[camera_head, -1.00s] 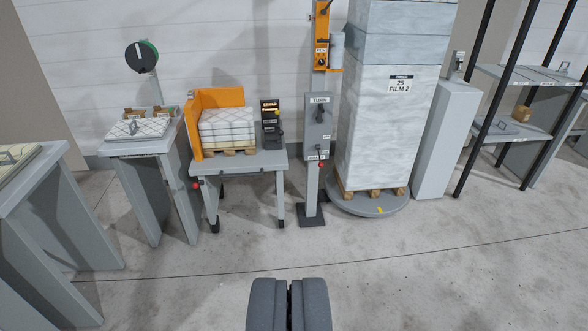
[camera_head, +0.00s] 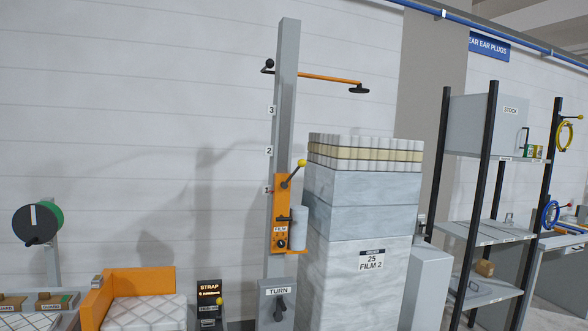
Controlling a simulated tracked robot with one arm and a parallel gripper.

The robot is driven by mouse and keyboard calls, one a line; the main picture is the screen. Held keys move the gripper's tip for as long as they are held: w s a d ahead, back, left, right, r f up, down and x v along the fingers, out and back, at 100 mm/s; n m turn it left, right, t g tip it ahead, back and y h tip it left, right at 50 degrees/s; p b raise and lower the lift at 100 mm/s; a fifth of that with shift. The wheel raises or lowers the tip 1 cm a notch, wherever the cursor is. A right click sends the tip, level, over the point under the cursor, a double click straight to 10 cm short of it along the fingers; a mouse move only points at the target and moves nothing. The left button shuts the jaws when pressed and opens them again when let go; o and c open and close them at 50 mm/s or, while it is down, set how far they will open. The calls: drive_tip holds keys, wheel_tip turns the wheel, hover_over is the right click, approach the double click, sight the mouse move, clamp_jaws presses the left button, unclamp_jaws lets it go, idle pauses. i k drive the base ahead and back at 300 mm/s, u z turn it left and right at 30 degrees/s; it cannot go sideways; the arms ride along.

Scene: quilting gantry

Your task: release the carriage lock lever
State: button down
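An orange carriage (camera_head: 281,208) sits on a tall grey mast (camera_head: 287,90), level with a mark "1". A lever with a yellow knob (camera_head: 301,163) stands at the carriage's upper right and slants up to the right; it looks like the lock lever, though I can read no label on it. Lower on the carriage are a "FILM" label, a dark knob (camera_head: 281,243) and a grey-white film roll (camera_head: 299,228). My gripper is out of view.
A tall wrapped stack (camera_head: 360,210) marked "25 FILM 2" stands just right of the mast. A "TURN" control box (camera_head: 277,303) is below the carriage. An orange arm (camera_head: 330,79) reaches right from the mast above the stack. Dark-framed shelves (camera_head: 490,243) stand further right.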

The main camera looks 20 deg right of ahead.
sight(301, 163)
drive_tip(key=z, duration=0.1)
drive_tip(key=i, duration=1.25)
drive_tip(key=z, duration=0.65)
drive_tip(key=i, duration=1.6)
drive_tip(key=z, duration=0.4)
